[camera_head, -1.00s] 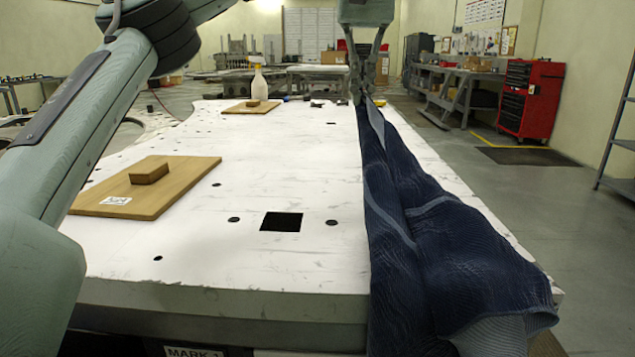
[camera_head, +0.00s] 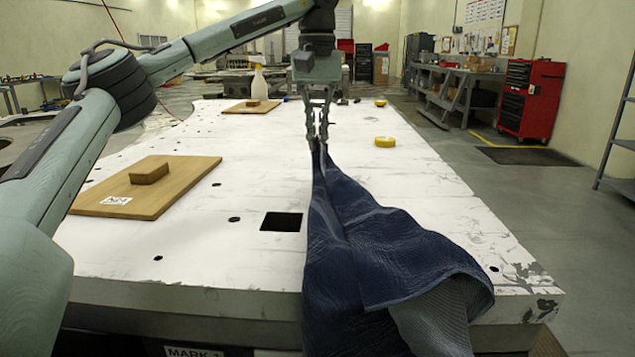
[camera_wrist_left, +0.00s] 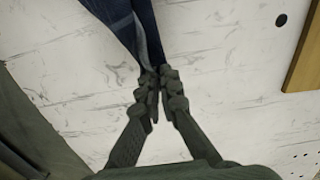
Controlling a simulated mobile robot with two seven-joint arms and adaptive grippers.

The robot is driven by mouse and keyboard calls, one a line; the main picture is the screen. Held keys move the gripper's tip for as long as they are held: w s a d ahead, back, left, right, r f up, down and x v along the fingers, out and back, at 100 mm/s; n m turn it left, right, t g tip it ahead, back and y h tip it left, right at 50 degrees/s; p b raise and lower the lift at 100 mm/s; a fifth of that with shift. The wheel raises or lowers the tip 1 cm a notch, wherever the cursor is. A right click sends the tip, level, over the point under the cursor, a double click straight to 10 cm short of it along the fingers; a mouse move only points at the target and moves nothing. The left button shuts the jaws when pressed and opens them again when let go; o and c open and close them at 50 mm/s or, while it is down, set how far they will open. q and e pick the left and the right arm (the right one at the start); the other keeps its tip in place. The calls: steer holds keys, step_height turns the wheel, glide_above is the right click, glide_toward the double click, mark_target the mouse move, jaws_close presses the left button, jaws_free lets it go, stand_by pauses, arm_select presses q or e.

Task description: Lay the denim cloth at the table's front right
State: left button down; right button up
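The dark blue denim cloth (camera_head: 375,250) hangs from my left gripper (camera_head: 317,145) by one gathered end. Its wide lower part lies over the front right of the white table (camera_head: 200,260) and drapes past the front edge. A paler grey-blue underside shows at its lower right. In the left wrist view the fingers (camera_wrist_left: 160,85) are closed together on the cloth's tip (camera_wrist_left: 145,40), above the white surface. My right gripper is not in either view.
A wooden board with a small block (camera_head: 150,178) lies on the table's left. A square black opening (camera_head: 281,221) lies left of the cloth. The right strip of table is bare.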

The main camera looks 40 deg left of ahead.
arm_select(q)
steer(key=c, duration=1)
jaws_free()
steer(key=shift+c, duration=0.2)
step_height(320, 180, up, 12)
steer(key=shift+f, duration=0.1)
